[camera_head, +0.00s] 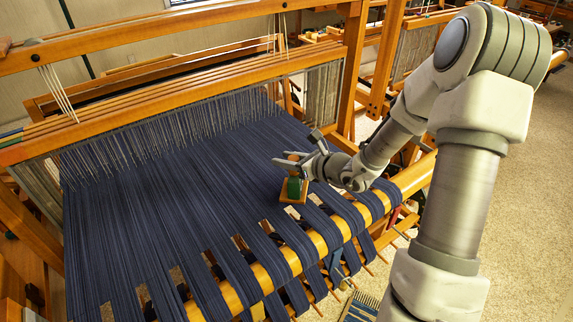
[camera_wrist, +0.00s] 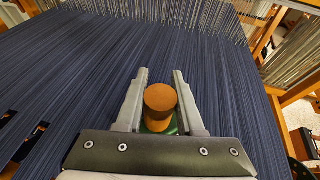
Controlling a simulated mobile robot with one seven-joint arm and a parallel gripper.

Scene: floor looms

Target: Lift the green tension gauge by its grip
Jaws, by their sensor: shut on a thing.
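The fingers hide part of the grip in the head view. I cannot tell whether the base touches the warp.
The blue warp (camera_head: 170,170) spreads across the loom, with gaps between bands near the wooden front beam (camera_head: 270,275). Upright heddle wires (camera_head: 180,122) and the loom's wooden frame (camera_head: 170,30) stand behind. Carpeted floor (camera_head: 530,200) lies to the right.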

